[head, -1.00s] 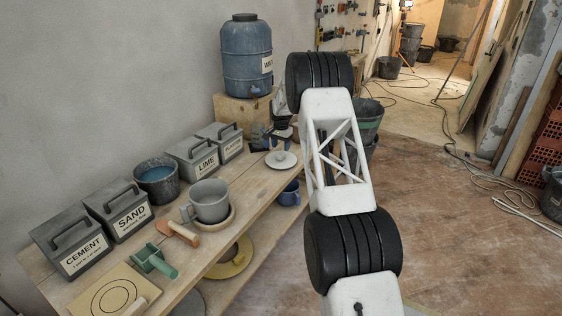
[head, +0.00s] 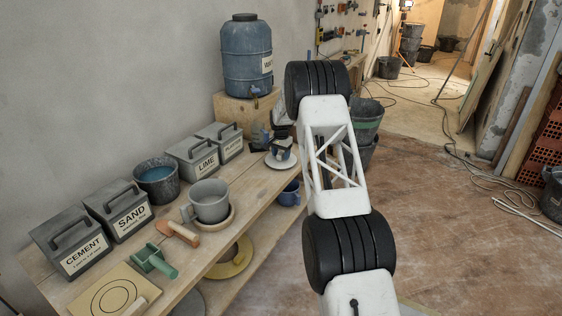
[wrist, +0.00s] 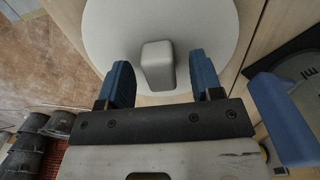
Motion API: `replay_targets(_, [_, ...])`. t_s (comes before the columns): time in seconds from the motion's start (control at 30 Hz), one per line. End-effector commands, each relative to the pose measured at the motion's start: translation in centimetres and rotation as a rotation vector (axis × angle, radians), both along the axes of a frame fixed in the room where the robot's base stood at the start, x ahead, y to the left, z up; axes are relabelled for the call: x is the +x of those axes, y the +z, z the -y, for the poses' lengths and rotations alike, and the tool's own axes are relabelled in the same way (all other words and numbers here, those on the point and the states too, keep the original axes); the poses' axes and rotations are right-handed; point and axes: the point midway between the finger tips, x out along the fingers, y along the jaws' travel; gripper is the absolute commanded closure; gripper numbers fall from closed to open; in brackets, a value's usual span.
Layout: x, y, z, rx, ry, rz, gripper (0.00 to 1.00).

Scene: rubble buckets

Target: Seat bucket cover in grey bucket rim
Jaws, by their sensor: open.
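The bucket cover (wrist: 105,38) is a pale round disc with a block-shaped knob (wrist: 157,64) in its middle. In the head view the cover (head: 281,163) lies on the bench near its far end. My gripper (wrist: 162,78) is open, with its blue fingers on either side of the knob and a gap showing at each side. In the head view my gripper (head: 281,148) is right over the cover and partly hides it. The grey bucket (head: 210,203) stands upright on a round wooden base on the bench, open at the top, with a handle at its left.
Lidded boxes marked CEMENT, SAND, LIME (head: 200,160) and PLASTER line the wall side, with a bucket of blue liquid (head: 157,181) between. A trowel (head: 178,232) and green tool (head: 153,261) lie near the grey bucket. A blue water barrel (head: 247,60) stands behind.

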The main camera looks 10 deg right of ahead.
Motion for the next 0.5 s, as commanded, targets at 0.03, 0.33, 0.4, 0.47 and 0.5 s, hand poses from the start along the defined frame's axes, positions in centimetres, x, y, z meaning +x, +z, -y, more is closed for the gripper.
replay_targets(0.03, [0.04, -0.25, 0.0, 0.0, 0.0, 0.001, 0.4])
replay_targets(0.33, [0.03, -0.74, 0.0, 0.0, 0.0, 0.001, 0.4])
replay_targets(0.4, [0.03, -0.74, 0.0, 0.0, 0.0, 0.001, 0.4])
replay_targets(0.47, [0.02, -0.74, -0.01, 0.0, 0.0, 0.001, 0.4])
replay_targets(0.5, [0.02, -0.73, -0.01, 0.0, 0.0, 0.001, 0.4])
